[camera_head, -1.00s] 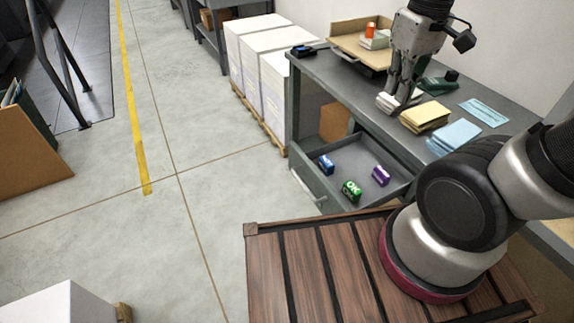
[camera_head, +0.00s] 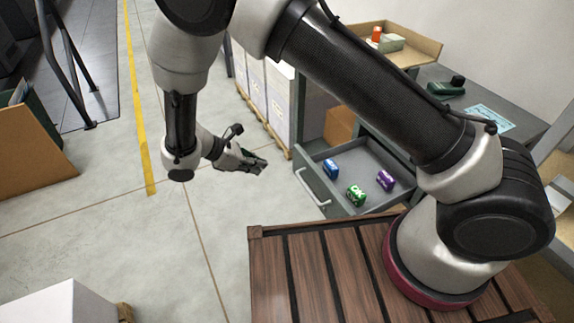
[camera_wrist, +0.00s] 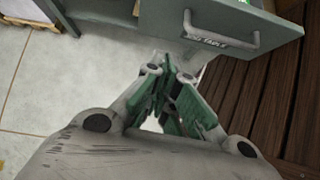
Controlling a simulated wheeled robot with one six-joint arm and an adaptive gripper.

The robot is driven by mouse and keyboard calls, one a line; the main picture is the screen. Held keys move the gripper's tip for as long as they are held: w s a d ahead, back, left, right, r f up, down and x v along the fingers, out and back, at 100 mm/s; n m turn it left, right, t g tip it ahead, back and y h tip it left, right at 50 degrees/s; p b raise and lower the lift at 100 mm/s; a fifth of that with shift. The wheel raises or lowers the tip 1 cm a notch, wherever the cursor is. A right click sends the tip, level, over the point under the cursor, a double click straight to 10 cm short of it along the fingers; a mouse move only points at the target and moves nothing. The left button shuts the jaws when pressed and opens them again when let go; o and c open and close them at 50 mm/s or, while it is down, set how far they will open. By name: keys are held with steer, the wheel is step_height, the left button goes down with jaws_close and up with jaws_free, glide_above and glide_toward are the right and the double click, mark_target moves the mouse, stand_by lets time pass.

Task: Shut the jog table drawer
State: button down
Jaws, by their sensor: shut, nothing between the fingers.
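The grey drawer (camera_head: 316,177) of the jog table (camera_head: 432,76) is pulled open. A pale bar handle (camera_head: 312,190) is on its front. In the wrist view, the drawer front (camera_wrist: 272,24) and handle (camera_wrist: 222,42) lie just beyond my shut, empty fingers (camera_wrist: 170,75). My arm hides part of the tabletop.
White stacked boxes (camera_head: 281,100) on a pallet stand behind my gripper. A brown slatted deck (camera_head: 300,270) lies below and right of the drawer. A cardboard tray (camera_head: 415,42) sits on the table. The floor left of the drawer is clear.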

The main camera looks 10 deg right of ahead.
steer(key=w, duration=0.1)
steer(key=n, duration=0.1)
glide_toward(297, 169)
step_height(297, 169, down, 3)
steer(key=d, duration=0.2)
steer(key=shift+w+d, duration=0.2)
steer(key=shift+d, duration=0.45)
steer(key=shift+d, duration=0.1)
